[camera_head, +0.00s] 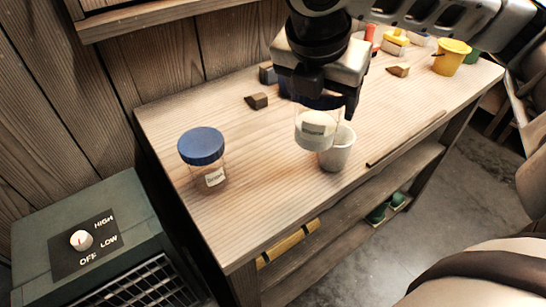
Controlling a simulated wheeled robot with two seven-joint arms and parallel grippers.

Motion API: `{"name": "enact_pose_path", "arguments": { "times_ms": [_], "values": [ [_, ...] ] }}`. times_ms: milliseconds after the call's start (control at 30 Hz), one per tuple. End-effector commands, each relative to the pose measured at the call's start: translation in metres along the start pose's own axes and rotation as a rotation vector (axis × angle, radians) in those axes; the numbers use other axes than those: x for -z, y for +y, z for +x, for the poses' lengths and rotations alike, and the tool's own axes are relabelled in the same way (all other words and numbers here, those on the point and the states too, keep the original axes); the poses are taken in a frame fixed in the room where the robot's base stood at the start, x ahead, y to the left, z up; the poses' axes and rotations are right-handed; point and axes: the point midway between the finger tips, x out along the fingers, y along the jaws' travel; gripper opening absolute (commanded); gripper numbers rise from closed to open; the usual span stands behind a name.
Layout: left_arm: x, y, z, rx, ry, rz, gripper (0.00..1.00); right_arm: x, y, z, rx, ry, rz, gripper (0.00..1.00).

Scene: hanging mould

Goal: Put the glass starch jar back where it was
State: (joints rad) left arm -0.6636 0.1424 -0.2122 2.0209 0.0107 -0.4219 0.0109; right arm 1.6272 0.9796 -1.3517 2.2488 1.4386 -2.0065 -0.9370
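A glass jar of white powder (313,133) with a small label shows in the head view, just below my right gripper (317,95). The gripper's fingers sit on either side of its dark blue lid, which they partly hide. The jar is upright and overlaps a white cup (340,155) in the picture; I cannot tell whether its base touches the bench. A second glass jar (209,177) with a blue lid and a label stands apart at the bench's left end. Its label is too small to read surely. My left gripper is not in view.
The wooden bench (255,205) is clear between the two jars. Small dark-ended blocks (257,101), a yellow bucket (451,58) and other small items stand toward the back and right. A green heater (120,225) is at lower left. A shelf (150,18) overhangs the upper left.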

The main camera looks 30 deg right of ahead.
Motion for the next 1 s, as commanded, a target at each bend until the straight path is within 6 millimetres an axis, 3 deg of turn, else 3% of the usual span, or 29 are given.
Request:
{"name": "enact_pose_path", "arguments": {
  "times_ms": [300, 667, 833, 1000],
  "values": [
    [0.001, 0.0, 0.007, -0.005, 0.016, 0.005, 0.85, -0.007, -0.023, -0.009, -0.212, 0.007, -0.518, 0.39],
    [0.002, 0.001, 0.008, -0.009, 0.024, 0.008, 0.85, -0.011, -0.036, -0.017, -0.344, 0.006, -0.832, 0.39],
    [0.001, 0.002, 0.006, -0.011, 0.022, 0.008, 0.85, -0.009, -0.019, -0.011, -0.36, 0.01, -0.866, 0.39],
    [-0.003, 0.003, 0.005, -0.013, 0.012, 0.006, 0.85, -0.008, 0.021, 0.008, -0.359, 0.012, -0.863, 0.39]
  ]
}}
